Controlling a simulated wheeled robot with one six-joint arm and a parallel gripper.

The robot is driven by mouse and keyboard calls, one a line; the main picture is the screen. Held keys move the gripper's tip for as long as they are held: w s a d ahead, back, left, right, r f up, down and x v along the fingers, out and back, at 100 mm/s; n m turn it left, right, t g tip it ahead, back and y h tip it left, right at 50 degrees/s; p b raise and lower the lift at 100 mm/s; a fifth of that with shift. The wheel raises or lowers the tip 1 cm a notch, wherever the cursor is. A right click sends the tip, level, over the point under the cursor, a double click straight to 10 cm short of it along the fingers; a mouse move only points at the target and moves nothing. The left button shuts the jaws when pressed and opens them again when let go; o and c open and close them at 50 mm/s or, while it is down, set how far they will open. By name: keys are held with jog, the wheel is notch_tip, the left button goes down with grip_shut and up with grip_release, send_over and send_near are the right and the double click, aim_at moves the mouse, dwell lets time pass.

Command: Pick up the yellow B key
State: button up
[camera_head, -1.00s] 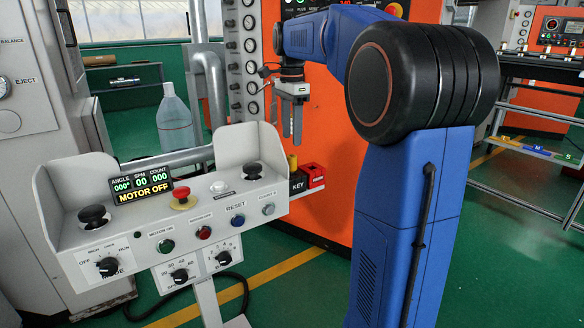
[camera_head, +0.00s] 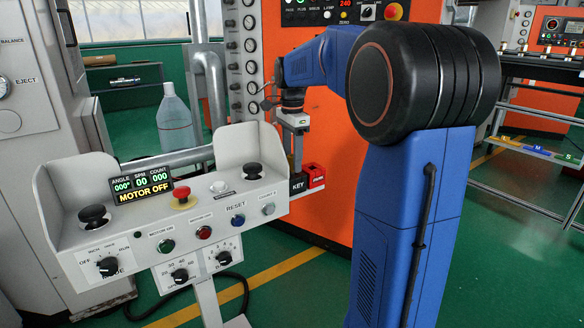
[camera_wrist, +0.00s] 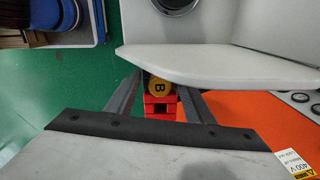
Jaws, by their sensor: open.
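The yellow B key (camera_wrist: 159,87) shows in the wrist view as a round yellow head marked with a B, beside a red block (camera_wrist: 160,106). In the head view the key is hidden behind my gripper (camera_head: 297,158). My gripper (camera_wrist: 160,92) points down over the key holder (camera_head: 298,186) at the right end of the control panel. Its jaws are open, with one finger on each side of the yellow head in the wrist view. I cannot tell whether either finger touches the key.
The white control panel (camera_head: 140,222) with knobs and buttons stands left of the key holder; its pale side wall (camera_wrist: 220,62) lies close to the fingers in the wrist view. An orange cabinet (camera_head: 335,130) stands behind. A clear bottle (camera_head: 174,125) is at the back left.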

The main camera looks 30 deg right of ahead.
jog(key=shift+c, duration=0.2)
jog(key=c, duration=1.1)
jog(key=shift+r, duration=0.15)
jog(key=shift+r, duration=7.6)
